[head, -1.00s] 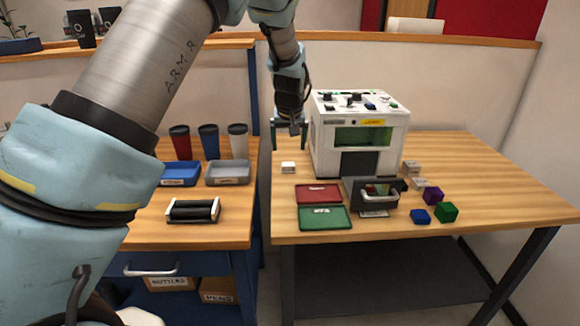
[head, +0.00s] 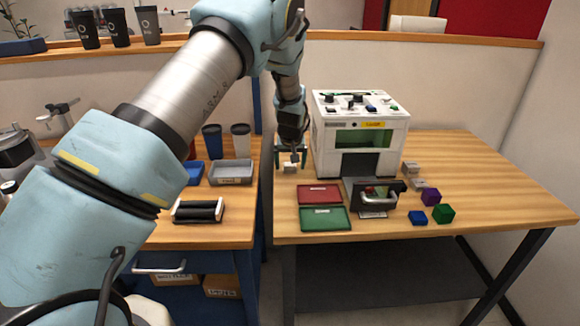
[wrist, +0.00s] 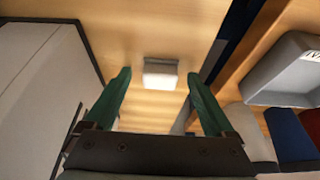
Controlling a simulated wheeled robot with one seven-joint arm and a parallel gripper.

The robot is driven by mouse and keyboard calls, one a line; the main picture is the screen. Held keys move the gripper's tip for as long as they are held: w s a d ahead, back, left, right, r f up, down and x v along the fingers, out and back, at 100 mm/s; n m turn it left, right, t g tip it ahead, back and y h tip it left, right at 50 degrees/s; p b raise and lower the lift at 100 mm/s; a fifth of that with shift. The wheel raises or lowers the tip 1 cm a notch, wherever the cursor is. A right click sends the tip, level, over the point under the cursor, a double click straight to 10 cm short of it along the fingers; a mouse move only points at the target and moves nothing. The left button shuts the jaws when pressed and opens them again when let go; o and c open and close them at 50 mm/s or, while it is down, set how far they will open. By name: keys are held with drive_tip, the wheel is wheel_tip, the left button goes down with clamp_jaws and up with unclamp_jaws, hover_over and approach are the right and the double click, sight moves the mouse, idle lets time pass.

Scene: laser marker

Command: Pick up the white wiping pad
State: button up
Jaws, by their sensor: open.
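The white wiping pad (head: 290,169) is a small pale block on the wooden table, left of the white laser machine. In the wrist view the pad (wrist: 160,76) lies on the wood, centred beyond and between two green fingers. My gripper (head: 291,160) points down just above the pad in the head view. In the wrist view my gripper (wrist: 158,95) has its fingers spread wide with nothing between them. The fingers appear apart from the pad; the exact height over it is hard to tell.
The laser machine (head: 360,135) stands close to the right of my gripper. A red tray (head: 320,194) and a green tray (head: 325,218) lie in front of the pad. A grey bin (head: 231,172) and cups (head: 241,142) stand on the left table. Several blocks lie at right.

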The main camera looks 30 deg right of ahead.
sight(290, 165)
clamp_jaws()
idle(0.7)
drive_tip(key=shift+r, duration=0.15)
wheel_tip(290, 165, up, 10)
drive_tip(key=b, duration=0.3)
